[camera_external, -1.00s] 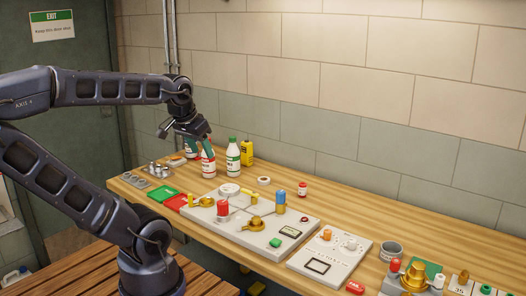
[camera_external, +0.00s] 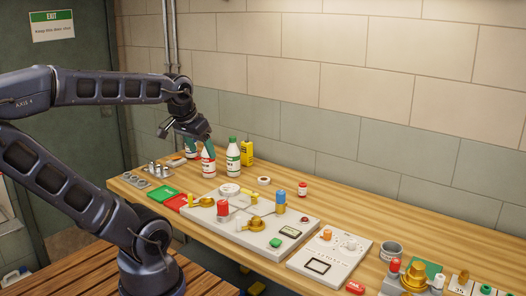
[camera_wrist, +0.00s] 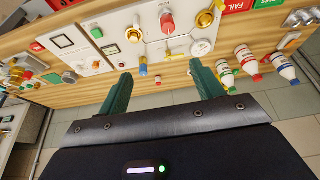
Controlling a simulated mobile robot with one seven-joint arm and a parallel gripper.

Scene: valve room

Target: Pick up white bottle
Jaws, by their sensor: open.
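Three white bottles stand upright at the back left of the bench. One has a green cap and green label (camera_external: 233,156), and it also shows in the wrist view (camera_wrist: 227,77). One has a red label (camera_external: 208,164) and, in the wrist view, a red cap (camera_wrist: 248,64). The third has a blue cap (camera_wrist: 286,71) in the wrist view; outside, it is mostly hidden behind my gripper. My gripper (camera_external: 200,145) is over this bottle area. In the wrist view, its green fingers (camera_wrist: 162,69) are wide apart with nothing between them, and the bottles lie right of them.
A yellow container (camera_external: 247,152) stands behind the bottles, near the wall. A valve panel (camera_external: 262,238) with knobs and gold valves fills the bench's middle. Metal cylinders (camera_external: 155,170) stand at left.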

